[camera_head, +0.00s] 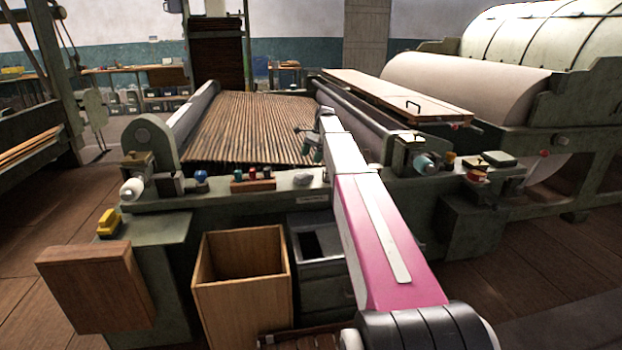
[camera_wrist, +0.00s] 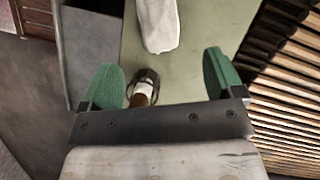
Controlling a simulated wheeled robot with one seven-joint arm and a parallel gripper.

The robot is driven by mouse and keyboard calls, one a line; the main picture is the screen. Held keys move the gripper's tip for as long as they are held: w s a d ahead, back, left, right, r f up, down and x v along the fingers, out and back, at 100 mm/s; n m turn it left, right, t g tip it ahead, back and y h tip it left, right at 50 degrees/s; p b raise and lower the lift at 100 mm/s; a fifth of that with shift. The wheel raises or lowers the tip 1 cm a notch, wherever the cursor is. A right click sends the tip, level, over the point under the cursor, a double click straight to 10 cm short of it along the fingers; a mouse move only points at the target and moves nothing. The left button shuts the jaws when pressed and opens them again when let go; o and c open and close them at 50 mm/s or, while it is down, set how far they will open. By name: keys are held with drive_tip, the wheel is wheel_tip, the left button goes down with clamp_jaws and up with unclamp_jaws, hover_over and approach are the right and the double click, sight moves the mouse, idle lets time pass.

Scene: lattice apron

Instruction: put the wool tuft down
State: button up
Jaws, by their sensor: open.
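A pale grey-white lump, which looks like the wool tuft (camera_head: 303,179), lies on the green front ledge (camera_head: 222,196) of the machine. A whitish elongated shape, probably the same tuft (camera_wrist: 159,25), shows at the top of the wrist view on a green surface. My gripper (camera_head: 310,143) is above the ledge near the lattice's front edge. In the wrist view my gripper (camera_wrist: 165,84) has its green fingers wide apart, with the pale shape beyond their tips. A small dark round item with a white band (camera_wrist: 145,88) shows between the fingers; whether it is touched cannot be told.
The slatted lattice apron (camera_head: 250,125) lies behind the ledge. Small coloured items on a wooden block (camera_head: 253,184) stand left of the lump. An open wooden bin (camera_head: 242,290) and a grey metal box (camera_head: 322,275) stand below. A large roller (camera_head: 465,88) is at right.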

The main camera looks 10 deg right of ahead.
sight(304, 173)
drive_tip(key=x, duration=0.9)
drive_tip(key=shift+s+a+f, duration=0.2)
drive_tip(key=shift+a+f, duration=0.05)
drive_tip(key=shift+f, duration=0.05)
drive_tip(key=c, duration=1)
drive_tip(key=shift+c, duration=0.2)
drive_tip(key=shift+r, duration=0.15)
